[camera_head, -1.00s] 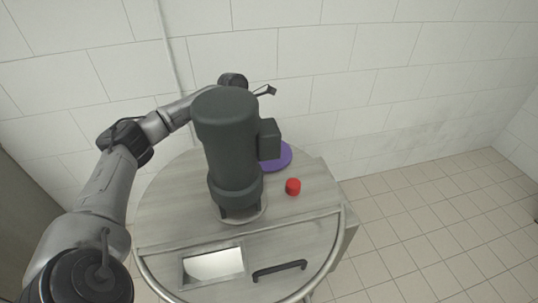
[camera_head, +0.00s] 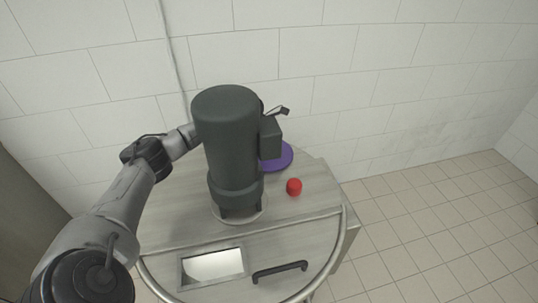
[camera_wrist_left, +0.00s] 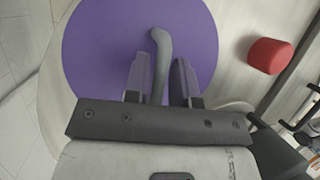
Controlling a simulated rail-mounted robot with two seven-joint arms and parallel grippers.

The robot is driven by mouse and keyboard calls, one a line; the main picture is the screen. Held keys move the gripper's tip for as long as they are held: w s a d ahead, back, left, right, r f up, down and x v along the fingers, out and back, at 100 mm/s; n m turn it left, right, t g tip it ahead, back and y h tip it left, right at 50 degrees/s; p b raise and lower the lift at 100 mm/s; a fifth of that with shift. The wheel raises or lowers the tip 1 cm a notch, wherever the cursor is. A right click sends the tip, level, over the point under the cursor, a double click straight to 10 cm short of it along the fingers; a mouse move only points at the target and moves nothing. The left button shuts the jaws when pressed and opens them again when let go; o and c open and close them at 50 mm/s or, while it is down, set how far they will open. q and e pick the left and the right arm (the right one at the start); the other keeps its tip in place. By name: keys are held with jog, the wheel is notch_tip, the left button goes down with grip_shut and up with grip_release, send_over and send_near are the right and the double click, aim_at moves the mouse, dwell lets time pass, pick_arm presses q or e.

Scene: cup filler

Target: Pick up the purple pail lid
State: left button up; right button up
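The purple pail lid (camera_head: 279,158) lies on the far right part of the round machine top, partly hidden by the dark filler body. In the left wrist view the lid (camera_wrist_left: 95,45) fills much of the picture, with a curved grey handle (camera_wrist_left: 161,50) on it. My left gripper (camera_wrist_left: 161,80) is open, with one finger on each side of the handle. A gap shows beside the handle, and I cannot tell how high the fingers are above the lid. My right gripper is not in view.
The dark filler body (camera_head: 228,150) stands upright in the middle of the round grey top (camera_head: 165,215). A red button (camera_head: 294,187) sits to its right, also in the wrist view (camera_wrist_left: 270,56). A screen (camera_head: 212,265) and black handle (camera_head: 280,271) are in front. A tiled wall is behind.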

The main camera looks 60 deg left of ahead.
pick_arm(q)
jog(key=shift+a, duration=0.1)
jog(key=shift+c, duration=0.2)
grip_shut()
jog(key=shift+r, duration=0.1)
